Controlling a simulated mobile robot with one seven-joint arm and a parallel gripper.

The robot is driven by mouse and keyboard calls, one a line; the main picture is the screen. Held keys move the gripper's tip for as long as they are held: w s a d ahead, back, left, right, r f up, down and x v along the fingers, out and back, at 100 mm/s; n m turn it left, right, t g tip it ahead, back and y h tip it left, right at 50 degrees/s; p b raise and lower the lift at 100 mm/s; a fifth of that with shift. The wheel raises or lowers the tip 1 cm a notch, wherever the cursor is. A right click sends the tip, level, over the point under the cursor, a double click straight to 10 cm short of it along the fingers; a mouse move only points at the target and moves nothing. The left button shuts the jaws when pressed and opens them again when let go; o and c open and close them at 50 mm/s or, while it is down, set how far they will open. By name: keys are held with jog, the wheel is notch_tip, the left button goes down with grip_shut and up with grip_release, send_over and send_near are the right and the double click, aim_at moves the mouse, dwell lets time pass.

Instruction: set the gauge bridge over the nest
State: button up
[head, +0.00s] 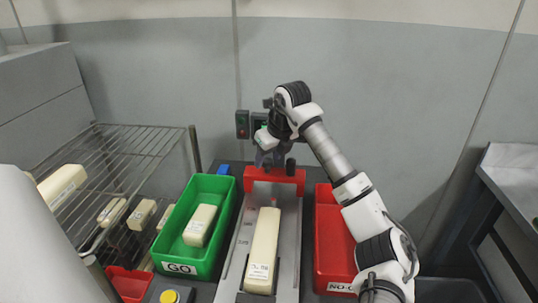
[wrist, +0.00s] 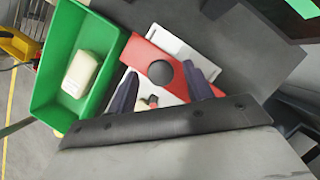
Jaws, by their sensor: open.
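The gauge bridge (head: 275,181) is a red arch standing across the grey track at the far end of the nest (head: 236,262). A long cream block (head: 263,249) lies in the nest in front of it. My gripper (head: 275,164) is open, just above and behind the bridge's red top. In the wrist view the bridge (wrist: 140,56) shows with a dark round knob (wrist: 160,73) on top, between and beyond my open fingertips (wrist: 163,88). Whether the fingers touch the knob I cannot tell.
A green GO bin (head: 176,259) holding a cream block (head: 200,225) stands left of the track. A red NO-GO bin (head: 333,245) stands to its right, partly behind my arm. A wire rack (head: 110,160) is at the far left. A wall rises behind.

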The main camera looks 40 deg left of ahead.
jog(key=shift+a+f, duration=0.1)
jog(key=shift+f, duration=0.2)
grip_shut()
dwell(0.4)
